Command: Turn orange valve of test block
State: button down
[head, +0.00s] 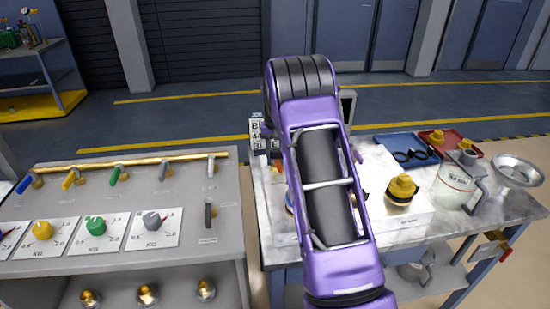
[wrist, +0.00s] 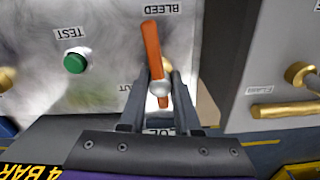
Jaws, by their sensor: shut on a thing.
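The orange valve (wrist: 152,45) shows in the wrist view as an orange lever with a round silver hub, on the pale metal face of the test block (wrist: 105,35). Labels reading BLEED and TEST appear upside down, with a green button (wrist: 74,63) under the TEST label. My gripper (wrist: 160,88) is shut on the orange lever, one dark finger on each side of it. The lever stands nearly upright in this view, leaning slightly left at the top. In the head view my purple arm hides the gripper and the valve.
Right of my arm in the head view are a yellow-capped part (head: 402,188), a blue tray (head: 405,147), a clear jug (head: 458,182) and a metal funnel (head: 518,172). A grey bench (head: 222,243) with several coloured valves stands left. A gap separates the benches.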

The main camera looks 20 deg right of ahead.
jog(key=shift+m, duration=0.5)
jog(key=c, duration=0.6)
grip_release()
notch_tip(320, 180, up, 18)
jog(key=shift+f, duration=0.25)
